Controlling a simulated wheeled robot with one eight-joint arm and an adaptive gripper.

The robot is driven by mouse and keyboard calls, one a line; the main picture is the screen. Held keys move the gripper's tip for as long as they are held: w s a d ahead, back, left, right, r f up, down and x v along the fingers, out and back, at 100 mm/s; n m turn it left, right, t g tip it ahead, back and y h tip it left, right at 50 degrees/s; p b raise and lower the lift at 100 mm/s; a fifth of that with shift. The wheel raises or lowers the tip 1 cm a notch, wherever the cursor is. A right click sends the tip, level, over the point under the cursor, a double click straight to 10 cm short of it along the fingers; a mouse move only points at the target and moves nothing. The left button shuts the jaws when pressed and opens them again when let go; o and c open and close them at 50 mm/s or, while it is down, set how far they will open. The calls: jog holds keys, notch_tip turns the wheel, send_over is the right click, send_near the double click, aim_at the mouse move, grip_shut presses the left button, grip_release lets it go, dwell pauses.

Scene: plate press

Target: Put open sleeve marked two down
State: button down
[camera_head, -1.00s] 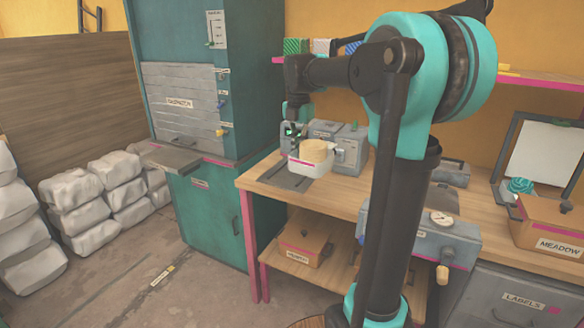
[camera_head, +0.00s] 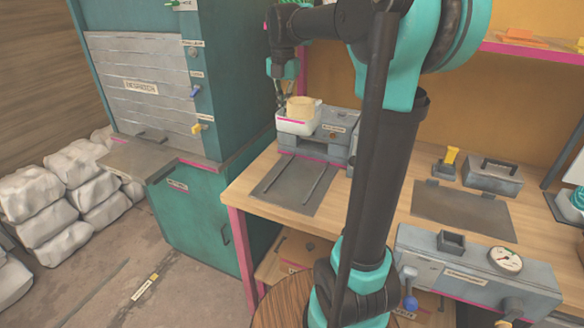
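My gripper (camera_head: 282,100) is at the back left of the table, at the left rim of a small white tub (camera_head: 296,126). The tub has a pink line on its side and a tan round piece (camera_head: 301,107) standing in it. The tub appears in front of or over the left part of a grey machine (camera_head: 340,141); I cannot tell whether it rests there or hangs from my gripper. The fingertips are small, dark and partly hidden, so their opening is unclear. I can read no mark two on any sleeve.
A dark mat with two rails (camera_head: 297,186) lies bare before the machine. A grey gauge box (camera_head: 470,272) is at the front right, with a flat dark plate (camera_head: 462,211) behind it. A teal cabinet with a grey shelf (camera_head: 150,160) stands left. My arm crosses the middle.

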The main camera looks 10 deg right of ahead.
aim_at(285, 173)
notch_tip(285, 173, down, 20)
jog(key=shift+r, duration=0.15)
dwell(0.3)
jog(key=c, duration=2.2)
grip_release()
jog(key=shift+o, duration=1)
notch_tip(285, 173, up, 12)
